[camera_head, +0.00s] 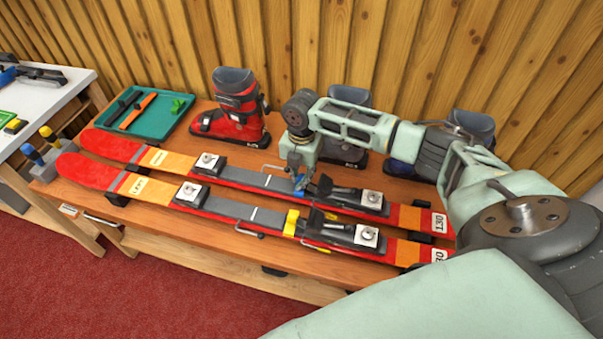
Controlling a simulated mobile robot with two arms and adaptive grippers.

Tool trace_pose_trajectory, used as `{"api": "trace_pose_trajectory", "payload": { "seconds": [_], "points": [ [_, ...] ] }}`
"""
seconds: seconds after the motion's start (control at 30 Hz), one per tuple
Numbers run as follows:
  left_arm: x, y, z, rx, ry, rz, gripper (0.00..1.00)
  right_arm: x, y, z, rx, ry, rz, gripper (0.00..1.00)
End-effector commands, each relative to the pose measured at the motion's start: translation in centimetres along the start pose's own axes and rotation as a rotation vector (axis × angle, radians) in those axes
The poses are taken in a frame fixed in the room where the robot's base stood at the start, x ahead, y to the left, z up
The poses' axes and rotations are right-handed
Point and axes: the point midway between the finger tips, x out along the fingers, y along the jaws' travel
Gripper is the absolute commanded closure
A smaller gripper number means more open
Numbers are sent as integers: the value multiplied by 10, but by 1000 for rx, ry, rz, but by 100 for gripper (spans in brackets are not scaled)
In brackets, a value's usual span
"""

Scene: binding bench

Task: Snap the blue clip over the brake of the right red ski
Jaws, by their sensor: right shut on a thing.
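Two red and orange skis lie side by side on the wooden bench, tips to the left: a far ski (262,178) and a near ski (222,208). Both tip labels are too small to read surely. My right gripper (298,175) points down over the far ski, just left of its heel binding (340,191). It is shut on the small blue clip (299,184), mostly hidden by the fingers. The clip is at the far ski's brake; I cannot tell whether it touches or is seated. A yellow clip (291,223) sits across the near ski at its brake.
Behind the skis stand a red boot (235,110) and more boots partly hidden by my right arm. A green tray (150,117) with strap-like items is at the back left. Screwdrivers (55,142) stand at the left end. A white table (60,85) is far left.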

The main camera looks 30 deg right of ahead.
Motion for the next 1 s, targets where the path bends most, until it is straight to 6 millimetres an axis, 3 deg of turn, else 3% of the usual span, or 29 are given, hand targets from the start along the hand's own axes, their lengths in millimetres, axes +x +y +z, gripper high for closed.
{"api": "trace_pose_trajectory", "payload": {
  "seconds": [0.57, 0.87, 0.9, 1.0],
  "points": [
    [8, 0, 1, 0, 0, 0, 100, 16, -1, 0, 0, 1, -3, 100],
    [7, 0, 1, 0, 0, 0, 100, 15, -1, 0, 0, 1, -3, 100],
    [7, 0, 1, 0, 0, 0, 100, 15, -1, 0, 0, 1, -3, 76],
    [7, 0, 1, 0, 0, 0, 100, 15, -1, 0, 0, 1, -3, 68]
  ]
}}
